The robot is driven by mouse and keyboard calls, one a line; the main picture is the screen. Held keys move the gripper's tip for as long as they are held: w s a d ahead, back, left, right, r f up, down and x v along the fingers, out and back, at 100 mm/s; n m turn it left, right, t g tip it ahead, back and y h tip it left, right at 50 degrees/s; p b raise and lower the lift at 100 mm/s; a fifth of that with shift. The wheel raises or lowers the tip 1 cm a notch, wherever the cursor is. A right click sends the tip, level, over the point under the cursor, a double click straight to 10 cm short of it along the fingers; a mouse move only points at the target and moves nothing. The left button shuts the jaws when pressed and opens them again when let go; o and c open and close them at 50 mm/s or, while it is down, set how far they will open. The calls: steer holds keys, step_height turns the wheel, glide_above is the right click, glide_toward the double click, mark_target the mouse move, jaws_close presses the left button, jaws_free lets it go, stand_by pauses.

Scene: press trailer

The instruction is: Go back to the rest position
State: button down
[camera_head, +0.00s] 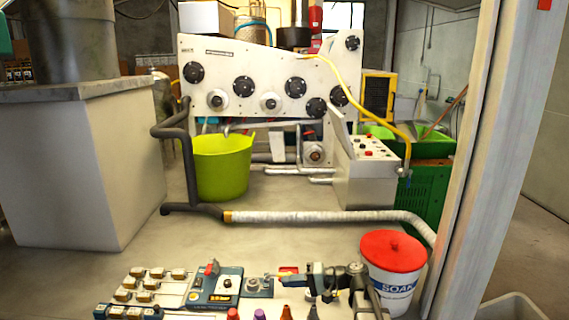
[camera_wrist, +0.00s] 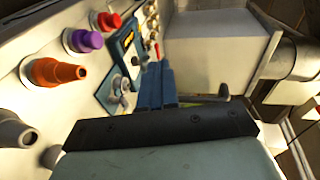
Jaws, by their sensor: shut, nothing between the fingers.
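My gripper (camera_head: 281,279) is low in the middle of the head view, at the end of my arm reaching in from the right. Its fingers point left over the control panel (camera_head: 204,303). In the wrist view the blue fingers of my gripper (camera_wrist: 156,72) are together with nothing between them. Beside the fingers, a small metal knob on a round base (camera_wrist: 122,101) stands on the panel. Whether the fingers touch the panel cannot be told.
Orange (camera_wrist: 56,72), purple (camera_wrist: 82,40) and red (camera_wrist: 108,21) knobs stick up from the panel. A white bucket with a red lid (camera_head: 393,262) stands right of my arm. A yellow-green tub (camera_head: 222,168) sits before the white machine (camera_head: 255,85). Open floor lies between.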

steer(key=s+f+g+h, duration=0.5)
steer(key=s+f+h, duration=0.3)
steer(key=s+f, duration=0.8)
steer(key=s+d+f+g+h, duration=0.1)
steer(key=s+d+f, duration=0.4)
steer(key=s+f, duration=0.5)
steer(key=s+d+f+g+h, duration=0.1)
steer(key=s+d+f+h, duration=0.3)
steer(key=s+f, duration=0.5)
steer(key=s+d+f+n+g+h, duration=0.1)
steer(key=s+d+f+g+h, duration=0.1)
steer(key=s+d+f, duration=0.4)
steer(key=s+x, duration=0.1)
steer(key=x, duration=0.5)
steer(key=shift+s, duration=0.15)
steer(key=shift+d+r, duration=0.15)
